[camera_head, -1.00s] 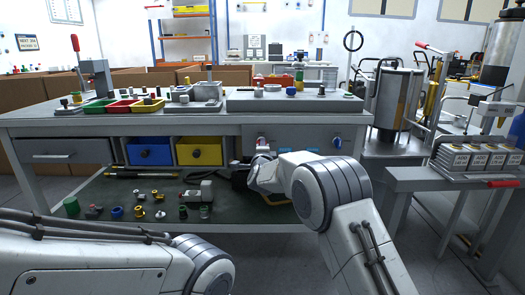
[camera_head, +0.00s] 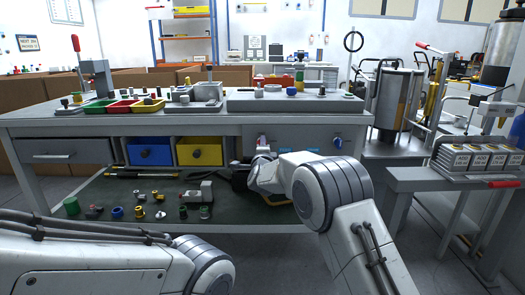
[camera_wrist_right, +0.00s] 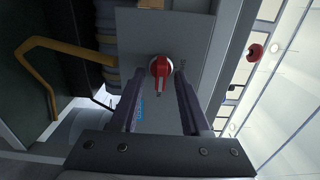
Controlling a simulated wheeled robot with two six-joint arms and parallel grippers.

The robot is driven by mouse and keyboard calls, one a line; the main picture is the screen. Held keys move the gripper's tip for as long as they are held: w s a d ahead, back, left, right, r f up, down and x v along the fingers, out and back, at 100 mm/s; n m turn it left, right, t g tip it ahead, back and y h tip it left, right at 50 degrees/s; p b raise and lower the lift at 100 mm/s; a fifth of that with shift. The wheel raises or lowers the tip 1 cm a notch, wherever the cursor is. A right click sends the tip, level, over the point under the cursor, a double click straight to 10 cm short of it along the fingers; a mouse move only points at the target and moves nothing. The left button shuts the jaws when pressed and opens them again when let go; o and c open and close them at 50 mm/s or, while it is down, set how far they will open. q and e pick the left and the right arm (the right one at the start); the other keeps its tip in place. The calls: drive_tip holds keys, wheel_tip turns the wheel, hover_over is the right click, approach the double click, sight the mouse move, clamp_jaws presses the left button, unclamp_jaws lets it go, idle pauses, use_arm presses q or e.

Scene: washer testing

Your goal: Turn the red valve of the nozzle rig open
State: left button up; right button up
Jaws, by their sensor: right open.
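The red valve (camera_wrist_right: 161,70) is a round red knob with a pale grey bar on a grey panel (camera_wrist_right: 140,25) in the right wrist view. Its bar points toward the bottom of that picture. My right gripper (camera_wrist_right: 159,76) is open, with one dark finger on each side of the knob. A gap shows between the fingers and the knob; I cannot tell how far the tips are from the panel. In the head view my right arm reaches the workbench front, and its wrist hides most of the gripper. My left arm shows at the lower left; its gripper is out of view.
A blue-and-white knob (camera_head: 338,142) sits on the bench front to the right. Blue (camera_head: 150,151) and yellow (camera_head: 199,151) drawers are to the left. Small parts lie on the lower shelf. A side table (camera_head: 410,180) stands at the right. A yellow bent bar (camera_wrist_right: 40,60) shows beside the panel.

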drive_tip(key=s+p, duration=0.2)
drive_tip(key=s, duration=0.8)
drive_tip(key=shift+s, duration=0.15)
drive_tip(key=shift+a, duration=0.1)
drive_tip(key=s+a+f+n+g+y+p, duration=0.1)
drive_tip(key=s+a+n+g+y+p, duration=0.15)
drive_tip(key=s+a+n+g, duration=0.6)
drive_tip(key=s+d+f+n+g+y+p, duration=0.1)
drive_tip(key=s+n+g+y, duration=0.15)
drive_tip(key=s+n, duration=0.75)
drive_tip(key=s+d+f+n+g+h+p, duration=0.1)
drive_tip(key=s+d+n+g+h, duration=0.15)
drive_tip(key=s+d, duration=0.75)
drive_tip(key=s+d+f+n+g+h+p, duration=0.15)
drive_tip(key=s+n+g, duration=0.25)
drive_tip(key=s, duration=1.4)
wheel_tip(320, 180, up, 38)
drive_tip(key=s+p, duration=0.1)
drive_tip(key=p, duration=3.6)
drive_tip(key=shift+s+d+f, duration=0.2)
drive_tip(key=shift+s+d, duration=0.1)
